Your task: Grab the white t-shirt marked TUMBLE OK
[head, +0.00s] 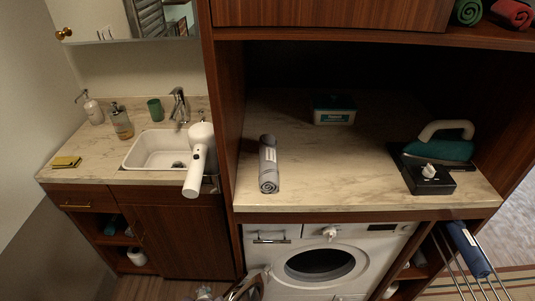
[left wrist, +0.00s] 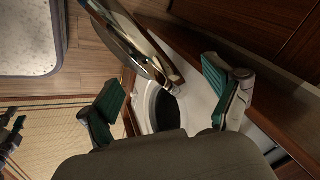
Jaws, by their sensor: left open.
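I do not see a white t-shirt marked TUMBLE OK in either view. A grey rolled cloth (head: 268,176) with a white label lies on the counter above the washing machine; the label is too small to read. A rolled blue cloth (head: 470,252) with a pale label hangs on the rack at the lower right. In the left wrist view my left gripper (left wrist: 167,82) is open and empty, its green-padded fingers wide apart, facing the washer's open door (left wrist: 135,45) and dark drum opening (left wrist: 162,110).
The white washing machine (head: 375,255) stands under the counter, its drum dark inside. A teal iron (head: 440,148) and a dark box (head: 428,178) stand at the counter's right. A teal-and-white tub (head: 334,110) is further back. Green (head: 468,11) and red (head: 512,14) rolls lie on the upper shelf.

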